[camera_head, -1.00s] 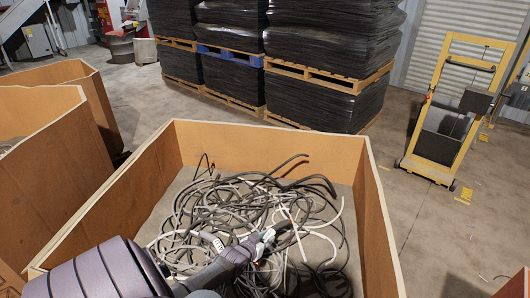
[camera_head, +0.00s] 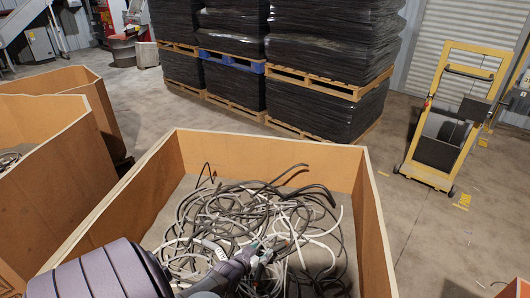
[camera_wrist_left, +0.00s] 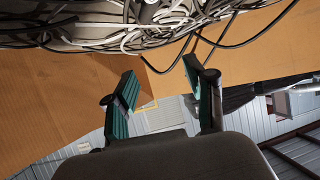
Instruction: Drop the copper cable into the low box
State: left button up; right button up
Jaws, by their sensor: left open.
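My left gripper (camera_head: 262,252) reaches into a plywood-walled box (camera_head: 270,150) from the lower left, at the tangle of cables. In the left wrist view its two green-padded fingers (camera_wrist_left: 165,98) are apart, with nothing seen between them. The cable tangle (camera_head: 200,212) holds grey, black and white cables on the box floor; it also shows along the top of the left wrist view (camera_wrist_left: 150,25). I cannot pick out the copper cable for certain among them. I cannot tell which box is the low box. My right gripper is not in view.
More plywood boxes (camera_head: 65,85) stand at the left, one with cables inside. Black-wrapped pallet stacks (camera_head: 320,70) stand behind. A yellow trolley (camera_head: 445,125) stands at the right. The concrete floor (camera_head: 430,235) between is mostly clear.

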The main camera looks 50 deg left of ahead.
pick_arm(q)
jog(key=p+v, duration=0.5)
jog(key=v, duration=0.3)
jog(key=shift+w, duration=0.1)
